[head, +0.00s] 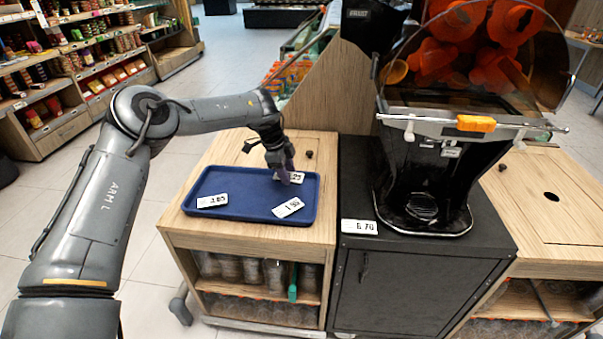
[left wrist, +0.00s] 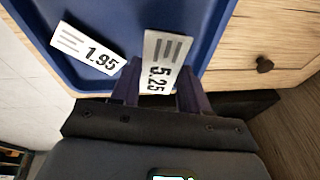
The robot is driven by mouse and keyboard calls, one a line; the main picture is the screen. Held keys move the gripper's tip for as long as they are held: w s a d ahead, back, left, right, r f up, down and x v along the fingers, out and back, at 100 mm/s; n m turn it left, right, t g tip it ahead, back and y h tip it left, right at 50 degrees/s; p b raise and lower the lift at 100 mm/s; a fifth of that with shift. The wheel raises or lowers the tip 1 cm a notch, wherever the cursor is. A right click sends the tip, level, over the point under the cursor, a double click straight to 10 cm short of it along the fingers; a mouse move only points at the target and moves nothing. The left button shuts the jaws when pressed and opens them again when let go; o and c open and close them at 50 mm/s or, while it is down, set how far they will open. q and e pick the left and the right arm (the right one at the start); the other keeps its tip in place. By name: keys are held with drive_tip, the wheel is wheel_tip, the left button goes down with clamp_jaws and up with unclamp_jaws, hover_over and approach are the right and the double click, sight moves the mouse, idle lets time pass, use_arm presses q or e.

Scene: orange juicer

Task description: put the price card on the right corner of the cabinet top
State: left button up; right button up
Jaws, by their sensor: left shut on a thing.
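My left gripper (head: 285,174) is over the back right part of the blue tray (head: 245,182). It is shut on a white price card marked 5.25 (head: 296,178). In the left wrist view this card (left wrist: 158,60) sits between the gripper's fingers (left wrist: 160,88); whether it still touches the tray I cannot tell. Price cards marked 1.95 (head: 288,207) and 3.85 (head: 212,200) lie in the tray. A card marked 6.70 (head: 359,226) lies at the front left corner of the black cabinet's top (head: 350,187). My right gripper is not in view.
The orange juicer (head: 422,160) stands on the black cabinet, filling much of its top. The tray rests on a wooden counter (head: 315,150) to the left. A wooden panel (head: 335,88) rises behind. Another wooden counter (head: 545,200) is at the right.

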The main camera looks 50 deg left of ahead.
sight(282, 190)
use_arm(q)
drive_tip(key=f, duration=0.1)
drive_tip(key=a+f+b, duration=0.1)
drive_tip(key=s+a+f+b, duration=0.1)
drive_tip(key=shift+f, duration=0.3)
drive_tip(key=shift+d+f, duration=0.1)
drive_tip(key=shift+f, duration=0.5)
drive_tip(key=o, duration=1.1)
drive_tip(key=shift+o, duration=0.2)
drive_tip(key=shift+f, duration=0.1)
drive_tip(key=p+v, duration=0.1)
drive_tip(key=v, duration=0.2)
drive_tip(key=p+v, duration=0.2)
drive_tip(key=v, duration=0.1)
drive_tip(key=d+p+v, duration=0.1)
drive_tip(key=v, duration=0.2)
drive_tip(key=shift+w+a+p, duration=0.15)
drive_tip(key=shift+a+p, duration=0.05)
drive_tip(key=shift+p, duration=0.15)
drive_tip(key=shift+o, duration=0.8)
drive_tip(key=shift+r, duration=0.55)
drive_tip(key=shift+s+r, duration=0.3)
